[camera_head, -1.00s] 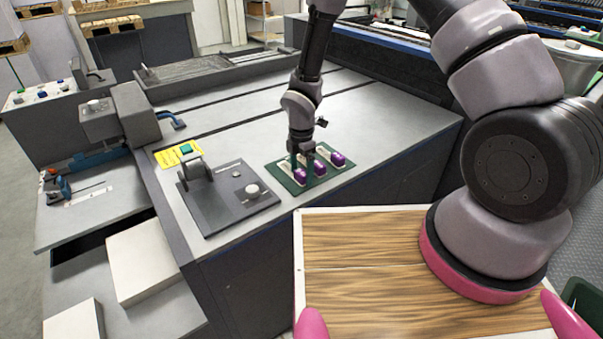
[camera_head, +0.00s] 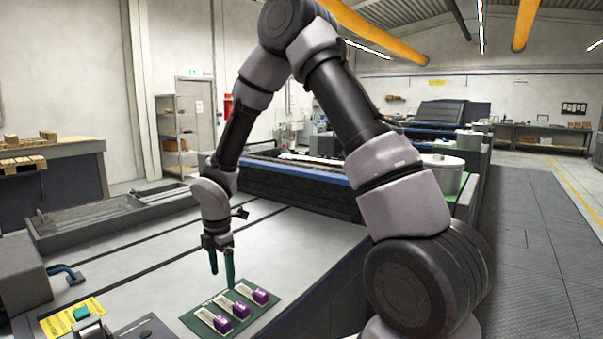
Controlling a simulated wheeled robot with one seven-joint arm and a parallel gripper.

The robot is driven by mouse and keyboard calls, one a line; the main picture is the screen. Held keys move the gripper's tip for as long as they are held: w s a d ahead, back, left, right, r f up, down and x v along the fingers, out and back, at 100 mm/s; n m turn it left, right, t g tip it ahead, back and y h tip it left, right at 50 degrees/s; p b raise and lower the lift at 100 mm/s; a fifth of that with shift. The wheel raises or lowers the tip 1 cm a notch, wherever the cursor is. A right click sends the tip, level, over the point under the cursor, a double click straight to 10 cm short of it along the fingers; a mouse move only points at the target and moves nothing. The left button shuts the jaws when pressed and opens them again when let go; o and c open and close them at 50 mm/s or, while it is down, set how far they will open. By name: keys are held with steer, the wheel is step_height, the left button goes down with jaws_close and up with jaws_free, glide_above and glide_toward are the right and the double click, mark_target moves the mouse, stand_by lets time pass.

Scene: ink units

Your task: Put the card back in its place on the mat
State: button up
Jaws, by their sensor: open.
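The dark green mat (camera_head: 271,307) lies on the grey machine top at the lower middle. On it lie three pale card-like strips in a row, a near-left one (camera_head: 205,315), a middle one (camera_head: 222,301) and a far-right one (camera_head: 243,289). Each has a purple block at its right end: near (camera_head: 222,323), middle (camera_head: 240,309), far (camera_head: 261,296). I cannot tell which piece is the card. My gripper (camera_head: 222,279) points down just above the mat's far-left edge, its two green fingers apart, with nothing seen between them.
A yellow label (camera_head: 62,322) with a green button (camera_head: 81,313) lies left of the mat, and a dark control unit (camera_head: 147,330) is partly cut off below. A raised blue-edged machine part (camera_head: 300,178) stands behind.

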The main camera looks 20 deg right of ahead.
steer(key=s+d+r+m+t, duration=0.1)
steer(key=d+r+m, duration=0.5)
steer(key=r, duration=0.4)
steer(key=s+d+r+m+t, duration=0.1)
steer(key=d+r+m+t, duration=0.1)
steer(key=d+r+m, duration=0.7)
steer(key=s+d+r+m+t+y, duration=0.1)
steer(key=s+d+r+m+t, duration=0.1)
steer(key=s+r+m, duration=0.4)
steer(key=s+d+r+m+t+y, duration=0.1)
steer(key=s+d+r+m+t, duration=0.1)
steer(key=s+d+r+m, duration=0.2)
steer(key=s+r+m, duration=0.2)
steer(key=s+r, duration=0.2)
steer(key=r, duration=0.1)
steer(key=shift+s+m, duration=0.3)
